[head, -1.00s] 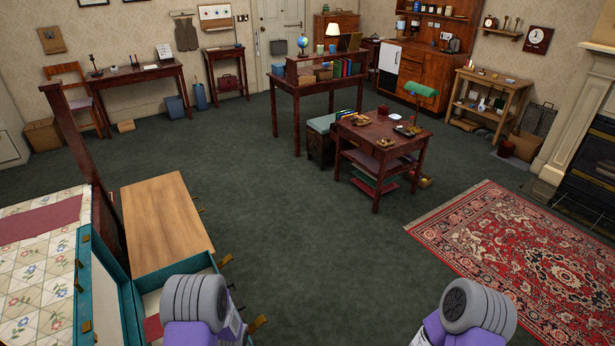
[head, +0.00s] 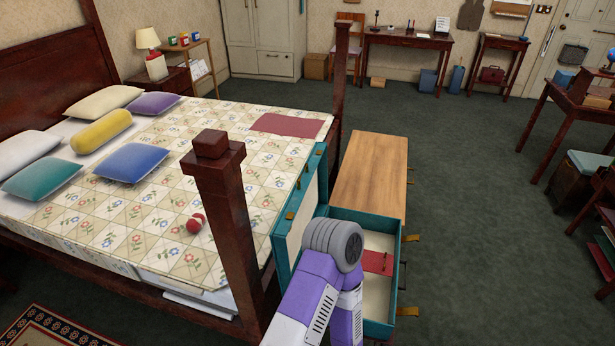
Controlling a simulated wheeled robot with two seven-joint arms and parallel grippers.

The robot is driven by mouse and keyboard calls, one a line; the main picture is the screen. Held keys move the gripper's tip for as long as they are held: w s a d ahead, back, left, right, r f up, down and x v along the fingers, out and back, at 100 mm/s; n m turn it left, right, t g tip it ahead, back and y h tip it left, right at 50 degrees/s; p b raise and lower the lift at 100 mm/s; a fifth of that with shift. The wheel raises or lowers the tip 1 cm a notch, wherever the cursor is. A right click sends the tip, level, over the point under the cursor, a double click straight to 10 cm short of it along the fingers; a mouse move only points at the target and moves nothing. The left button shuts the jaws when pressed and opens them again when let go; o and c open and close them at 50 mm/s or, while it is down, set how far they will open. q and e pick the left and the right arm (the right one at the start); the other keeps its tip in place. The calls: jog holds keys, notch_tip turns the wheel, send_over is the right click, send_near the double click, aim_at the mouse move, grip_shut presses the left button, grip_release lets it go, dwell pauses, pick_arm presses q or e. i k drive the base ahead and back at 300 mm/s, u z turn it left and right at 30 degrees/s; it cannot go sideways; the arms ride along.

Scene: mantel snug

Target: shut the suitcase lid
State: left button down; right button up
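The suitcase is open at the near end of a wooden bench. Its teal lid (head: 286,236) stands raised on the left, beside the bed, with a cream lining and brass fittings. The teal suitcase base (head: 397,262) is cream inside and has brass latches on its right side. A dark red item (head: 377,262) lies in it. My arm, purple with a grey rounded joint, comes up from the bottom and hides part of the lid and base. It looks like my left arm. Neither gripper's fingers show.
The bed (head: 232,262) with its dark post (head: 226,200) is close on the left. The bare bench top (head: 370,180) extends behind the suitcase. Green floor (head: 480,220) is clear to the right. Desks stand along the back wall.

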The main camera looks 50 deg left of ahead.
aim_at(302, 206)
jog(key=u, duration=1.65)
jog(key=k, duration=0.95)
jog(key=u, duration=0.85)
jog(key=i, duration=1.3)
jog(key=z, duration=1.5)
